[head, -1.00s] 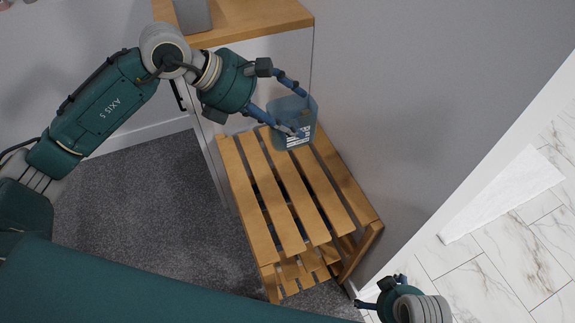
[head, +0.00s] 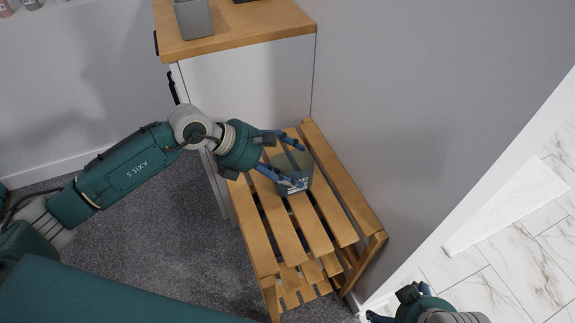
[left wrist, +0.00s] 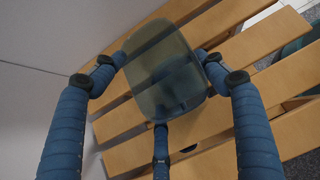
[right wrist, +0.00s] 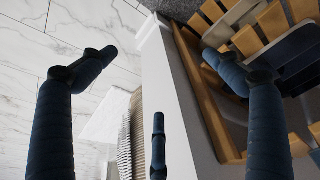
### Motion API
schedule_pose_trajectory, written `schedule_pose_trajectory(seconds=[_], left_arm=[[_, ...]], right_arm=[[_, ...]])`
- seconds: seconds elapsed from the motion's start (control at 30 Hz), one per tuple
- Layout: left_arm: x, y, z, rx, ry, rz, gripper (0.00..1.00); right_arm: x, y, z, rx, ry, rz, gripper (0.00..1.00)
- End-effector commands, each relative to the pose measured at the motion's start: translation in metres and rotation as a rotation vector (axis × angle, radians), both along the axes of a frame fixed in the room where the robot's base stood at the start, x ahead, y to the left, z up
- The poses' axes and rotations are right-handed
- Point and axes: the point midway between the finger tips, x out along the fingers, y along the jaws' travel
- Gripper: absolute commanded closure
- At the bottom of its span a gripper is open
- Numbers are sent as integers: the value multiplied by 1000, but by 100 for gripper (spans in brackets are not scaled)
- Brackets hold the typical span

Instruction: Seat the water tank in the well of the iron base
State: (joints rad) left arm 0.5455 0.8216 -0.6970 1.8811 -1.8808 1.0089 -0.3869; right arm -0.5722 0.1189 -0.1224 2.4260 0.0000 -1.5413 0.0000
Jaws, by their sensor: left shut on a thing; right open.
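The water tank (head: 300,178) is a translucent grey-blue container with a pale printed label on its side. My left gripper (head: 292,164) is shut on it, with fingers around its sides. The left wrist view shows the tank (left wrist: 165,80) between my fingers, over the wooden slats. I cannot tell whether its bottom touches the slats. My right gripper (head: 389,304) is open and empty at the bottom right of the head view, beside the wall end.
The slatted wooden rack (head: 262,222) stands against the grey wall, beside a white cabinet (head: 245,80) with a wooden top. A grey container (head: 194,20) stands on that top. The front slats are clear. A white wall edge (right wrist: 180,110) is close to my right gripper.

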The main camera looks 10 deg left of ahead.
Motion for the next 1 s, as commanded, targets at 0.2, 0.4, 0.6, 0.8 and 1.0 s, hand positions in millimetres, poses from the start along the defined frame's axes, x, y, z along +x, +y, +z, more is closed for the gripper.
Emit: schedule_pose_trajectory(seconds=[0.2, 0.4, 0.6, 0.8, 1.0], left_arm=[[0, 0, -1, -1, -1, 0, 63], [0, 0, -3, -1, 1, 0, 9], [0, 0, -3, -1, 1, 0, 9], [-2, 4, 5, 1, 1, 1, 9], [-15, 28, 31, 4, 1, 2, 9]], right_arm=[[0, 0, -1, 0, 0, 0, 11], [0, 0, 3, 1, -5, 0, 11], [0, 0, 2, 1, -4, 0, 11], [1, 0, 3, 1, -5, 0, 11], [6, 1, -17, 0, 7, 1, 11]])
